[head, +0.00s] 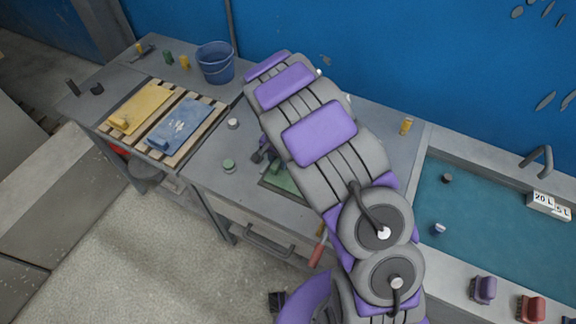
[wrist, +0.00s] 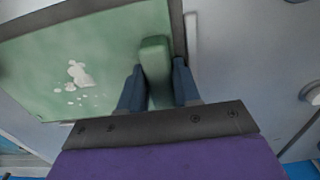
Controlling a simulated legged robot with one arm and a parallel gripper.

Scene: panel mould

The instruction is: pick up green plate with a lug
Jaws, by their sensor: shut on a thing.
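The green plate (wrist: 50,60) fills the upper left of the wrist view, with white stains on its face and a raised block-like lug (wrist: 155,50). My gripper (wrist: 157,80) is shut on the lug, one blue finger on each side of it. In the head view my gripper (head: 266,154) is at the bench, and part of the green plate (head: 284,182) shows beside my arm. My arm hides the rest of it. I cannot tell whether it touches the bench.
A yellow plate (head: 142,105) and a blue plate (head: 181,123) lie on a wooden slatted rack (head: 203,144) at the left. A blue bucket (head: 216,64) stands behind. A green-topped pot (head: 229,166) is left of my gripper. A water basin (head: 490,215) is at the right.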

